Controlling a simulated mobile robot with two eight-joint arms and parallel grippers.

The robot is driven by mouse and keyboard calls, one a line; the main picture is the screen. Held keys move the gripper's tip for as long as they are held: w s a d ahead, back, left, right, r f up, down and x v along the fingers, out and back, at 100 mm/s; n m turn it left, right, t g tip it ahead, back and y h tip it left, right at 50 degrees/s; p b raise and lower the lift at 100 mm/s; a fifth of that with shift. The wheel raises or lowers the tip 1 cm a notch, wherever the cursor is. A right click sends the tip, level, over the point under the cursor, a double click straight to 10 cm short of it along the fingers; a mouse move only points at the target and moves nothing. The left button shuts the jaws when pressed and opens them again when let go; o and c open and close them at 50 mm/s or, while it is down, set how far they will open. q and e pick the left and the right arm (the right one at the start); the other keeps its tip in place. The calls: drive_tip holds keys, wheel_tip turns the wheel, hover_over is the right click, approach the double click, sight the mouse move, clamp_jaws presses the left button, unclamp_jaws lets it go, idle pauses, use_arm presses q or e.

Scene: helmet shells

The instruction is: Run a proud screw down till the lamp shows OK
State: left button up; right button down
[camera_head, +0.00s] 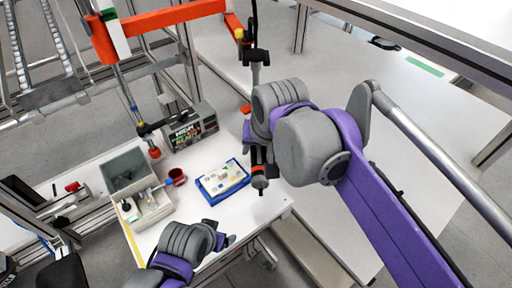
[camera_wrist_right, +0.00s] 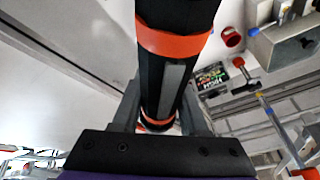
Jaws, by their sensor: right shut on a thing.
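My right gripper (camera_head: 258,160) is shut around a black power screwdriver with orange bands (camera_wrist_right: 172,75). In the head view the screwdriver (camera_head: 259,183) hangs upright, its lower end in the air just right of the blue tray (camera_head: 207,195). A pale workpiece (camera_head: 222,178) with small parts lies in that tray; no single screw can be made out. A controller box (camera_head: 190,131) with a lit display stands behind the tray. It also shows in the right wrist view (camera_wrist_right: 212,76); its lettering is too small to read surely. My left gripper (camera_head: 225,240) is empty near the table's front edge; its fingers are unclear.
A red cup (camera_head: 177,177) stands left of the tray, beside grey bins (camera_head: 128,168) holding small items. An orange overhead rail (camera_head: 170,17) and a cable run above. A large white table (camera_head: 340,75) at the right is mostly bare.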

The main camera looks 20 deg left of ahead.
use_arm(q)
drive_tip(key=shift+w+r+p, duration=0.15)
drive_tip(key=shift+r+p, duration=0.45)
drive_tip(key=shift+r, duration=0.1)
use_arm(e)
drive_tip(key=s, duration=0.7)
drive_tip(key=shift+d, duration=0.1)
use_arm(q)
drive_tip(key=shift+f, duration=0.2)
use_arm(e)
drive_tip(key=shift+s+n+g+y, duration=0.1)
drive_tip(key=shift+n+g+y, duration=0.45)
drive_tip(key=shift+n, duration=1.45)
use_arm(q)
drive_tip(key=shift+f, duration=0.1)
use_arm(e)
drive_tip(key=shift+n+g+y, duration=0.25)
drive_tip(key=shift+n+g, duration=0.6)
drive_tip(key=shift+n, duration=1.25)
